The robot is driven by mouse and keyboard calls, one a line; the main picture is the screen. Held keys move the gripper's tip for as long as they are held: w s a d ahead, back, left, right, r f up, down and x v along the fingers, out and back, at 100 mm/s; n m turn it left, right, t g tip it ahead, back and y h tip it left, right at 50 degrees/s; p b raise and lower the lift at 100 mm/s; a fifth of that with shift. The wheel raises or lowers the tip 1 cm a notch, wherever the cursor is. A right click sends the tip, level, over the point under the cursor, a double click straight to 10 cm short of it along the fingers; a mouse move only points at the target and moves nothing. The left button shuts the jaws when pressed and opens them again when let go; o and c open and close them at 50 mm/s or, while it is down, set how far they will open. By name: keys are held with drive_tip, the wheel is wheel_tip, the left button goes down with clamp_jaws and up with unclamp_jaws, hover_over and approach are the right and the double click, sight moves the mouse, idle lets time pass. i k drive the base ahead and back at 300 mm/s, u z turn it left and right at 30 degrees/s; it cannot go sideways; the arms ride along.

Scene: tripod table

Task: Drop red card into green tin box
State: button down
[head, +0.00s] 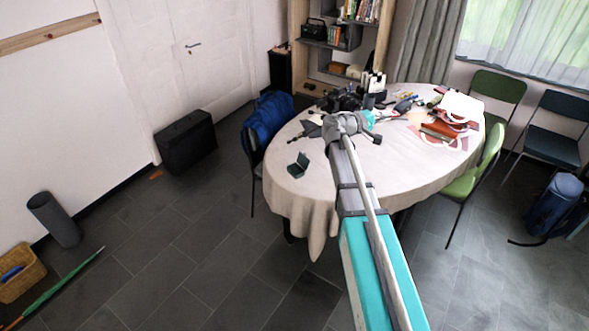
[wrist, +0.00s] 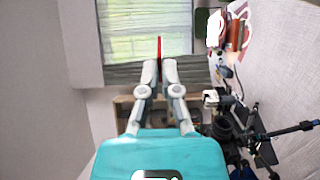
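My gripper (wrist: 160,68) is shut on the red card (wrist: 159,48), which shows edge-on as a thin upright red strip between the fingertips in the wrist view. In the head view my arm reaches out over the table; its own links largely hide the fingers, and I cannot make out the card there. The green tin box (head: 298,165) is small and dark green, apparently with its lid raised. It sits near the left edge of the table (head: 300,200), left of my arm and apart from the gripper. The box does not show clearly in the wrist view.
Black tripod gear (wrist: 245,135) stands on the table close to my gripper. Red items (head: 440,131) and papers lie at the table's right. A blue bag (head: 270,117) hangs on a chair at the left. The cloth around the tin box is mostly clear.

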sight(296, 171)
drive_tip(key=u, duration=0.5)
drive_tip(key=i, duration=1)
drive_tip(key=z, duration=0.05)
